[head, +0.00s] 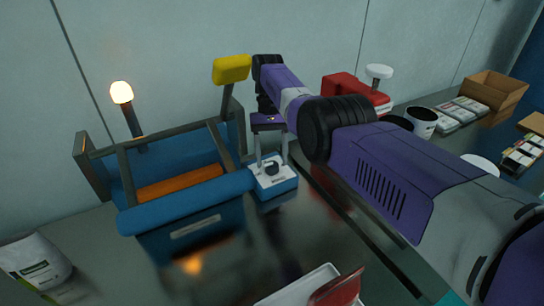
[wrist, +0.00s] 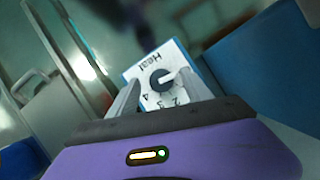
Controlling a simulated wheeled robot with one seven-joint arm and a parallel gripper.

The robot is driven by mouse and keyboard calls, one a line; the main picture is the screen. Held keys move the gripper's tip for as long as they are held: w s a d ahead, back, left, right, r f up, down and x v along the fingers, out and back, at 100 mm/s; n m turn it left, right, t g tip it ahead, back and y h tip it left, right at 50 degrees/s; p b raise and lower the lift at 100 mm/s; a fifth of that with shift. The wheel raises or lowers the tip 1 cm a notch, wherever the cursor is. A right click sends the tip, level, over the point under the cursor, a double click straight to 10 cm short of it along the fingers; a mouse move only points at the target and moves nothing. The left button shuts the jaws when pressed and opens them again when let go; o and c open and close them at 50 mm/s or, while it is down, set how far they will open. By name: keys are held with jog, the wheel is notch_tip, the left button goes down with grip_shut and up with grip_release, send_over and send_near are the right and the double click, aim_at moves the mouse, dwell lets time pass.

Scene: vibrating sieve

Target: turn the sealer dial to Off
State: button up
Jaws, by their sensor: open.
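The sealer dial (wrist: 158,83) is a dark round knob on a white plate (wrist: 148,62) with a blue edge. The plate carries a word like "Heat" and the numbers 2, 3 and 4. A pale pointer mark on the knob points right in the wrist view, away from those numbers; any Off mark is not readable. My gripper (wrist: 162,78) is open, with one finger on each side of the dial; contact is unclear. In the head view my gripper (head: 271,158) reaches down over the white-topped blue dial box (head: 276,188), with the dial (head: 272,168) between its fingers.
A blue machine (head: 185,200) with an orange strip and a yellow-topped lever (head: 231,69) stands directly left of the dial box. A lit lamp (head: 121,93) is behind it. A red machine (head: 350,90) stands back right. A white tray (head: 295,287) lies in front.

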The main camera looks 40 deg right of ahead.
aim_at(272, 163)
notch_tip(272, 163, up, 19)
jog(key=p, duration=1.7)
jog(key=shift+f, duration=0.2)
